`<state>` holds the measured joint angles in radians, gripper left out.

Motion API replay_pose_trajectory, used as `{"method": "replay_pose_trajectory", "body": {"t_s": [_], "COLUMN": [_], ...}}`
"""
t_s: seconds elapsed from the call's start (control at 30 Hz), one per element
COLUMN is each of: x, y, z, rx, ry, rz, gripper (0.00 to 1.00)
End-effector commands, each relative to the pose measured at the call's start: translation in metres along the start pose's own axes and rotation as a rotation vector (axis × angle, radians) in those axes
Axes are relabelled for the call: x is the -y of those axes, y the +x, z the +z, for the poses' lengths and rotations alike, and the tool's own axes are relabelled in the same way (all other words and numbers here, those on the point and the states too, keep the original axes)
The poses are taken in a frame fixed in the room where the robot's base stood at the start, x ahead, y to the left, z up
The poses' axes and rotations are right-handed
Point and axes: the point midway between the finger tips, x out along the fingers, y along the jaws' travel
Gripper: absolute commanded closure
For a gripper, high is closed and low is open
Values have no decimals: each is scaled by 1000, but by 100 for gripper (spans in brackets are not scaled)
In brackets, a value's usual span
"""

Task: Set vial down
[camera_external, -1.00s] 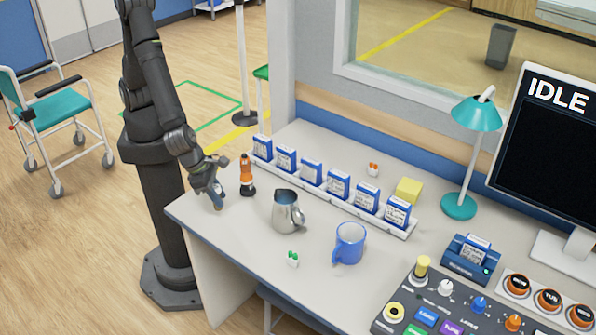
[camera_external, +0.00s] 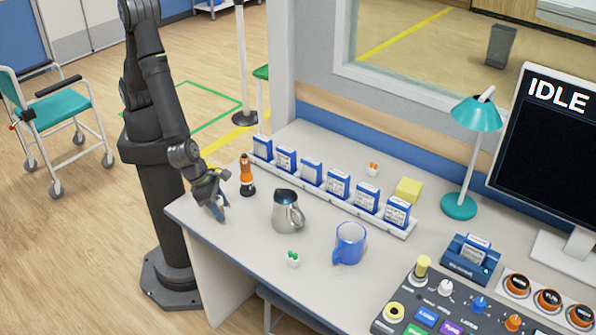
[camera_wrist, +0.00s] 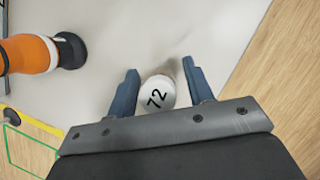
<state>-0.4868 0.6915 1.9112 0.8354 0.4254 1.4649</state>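The vial (camera_wrist: 157,93) shows in the wrist view as a round white top marked "72", between the two blue fingers of my gripper (camera_wrist: 160,85). A gap shows between it and the right finger; the left finger looks very close to it. The fingers are apart, so my gripper is open around the vial. In the external view my gripper (camera_external: 219,212) is low at the left end of the desk (camera_external: 240,247), pointing down. The vial cannot be made out there. Whether its base touches the desk is hidden.
An orange and black bottle (camera_external: 247,176) stands close by, also at left in the wrist view (camera_wrist: 32,54). A metal pitcher (camera_external: 286,212), a blue mug (camera_external: 349,243) and a row of blue-and-white boxes (camera_external: 338,185) stand to the right. The desk's left edge is near.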

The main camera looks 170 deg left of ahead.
Motion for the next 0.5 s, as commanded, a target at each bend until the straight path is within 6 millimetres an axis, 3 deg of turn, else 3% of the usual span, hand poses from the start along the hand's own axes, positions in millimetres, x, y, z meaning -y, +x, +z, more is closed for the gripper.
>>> {"method": "replay_pose_trajectory", "body": {"t_s": [0.27,0.5], "x": [0,1], "y": [-2,-29], "z": [1,2], "rx": [0,3], "ry": [0,-1], "rz": [-1,-4], "gripper": [53,53]}}
